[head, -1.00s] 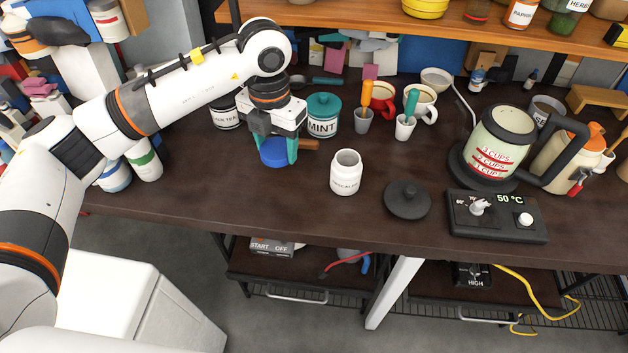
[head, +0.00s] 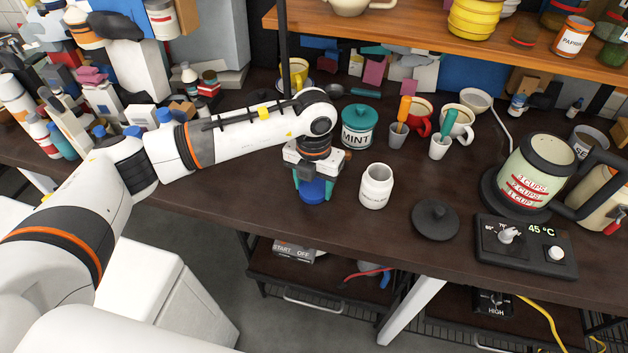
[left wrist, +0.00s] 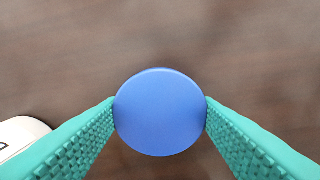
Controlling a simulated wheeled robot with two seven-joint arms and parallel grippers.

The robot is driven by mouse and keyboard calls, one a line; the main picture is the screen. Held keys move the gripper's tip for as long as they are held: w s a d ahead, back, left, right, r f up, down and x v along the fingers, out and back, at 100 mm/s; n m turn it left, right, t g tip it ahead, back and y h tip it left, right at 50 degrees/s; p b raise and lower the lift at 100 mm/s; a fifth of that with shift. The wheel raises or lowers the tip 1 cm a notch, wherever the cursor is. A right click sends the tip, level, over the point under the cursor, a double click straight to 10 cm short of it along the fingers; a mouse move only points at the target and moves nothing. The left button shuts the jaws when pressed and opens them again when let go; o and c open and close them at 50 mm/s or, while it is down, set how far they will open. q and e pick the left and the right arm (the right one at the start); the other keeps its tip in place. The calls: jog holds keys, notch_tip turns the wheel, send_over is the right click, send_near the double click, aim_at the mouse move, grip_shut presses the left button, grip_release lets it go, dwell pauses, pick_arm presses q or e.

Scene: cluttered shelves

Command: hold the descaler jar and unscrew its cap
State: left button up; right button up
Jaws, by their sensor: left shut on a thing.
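The descaler jar (head: 376,190) is a white jar standing upright on the dark counter, its mouth open and its label partly readable. The blue cap (head: 314,191) is off the jar, to its left. My left gripper (head: 314,186) points down and is shut on the cap, with a teal finger on either side. In the left wrist view the round blue cap (left wrist: 160,112) sits between both fingertips. A white edge, probably the jar (left wrist: 20,135), shows at the lower left there. I cannot tell whether the cap touches the counter. My right gripper is out of view.
A mint jar (head: 359,126) with a teal lid stands behind the gripper. A dark round lid (head: 435,220) lies right of the descaler jar, beside a control box (head: 525,246) reading 45 °C and a kettle (head: 535,175). The counter's front edge is close below the cap.

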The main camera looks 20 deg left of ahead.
pick_arm(q)
jog(key=o, duration=1.1)
jog(key=shift+f, duration=0.1)
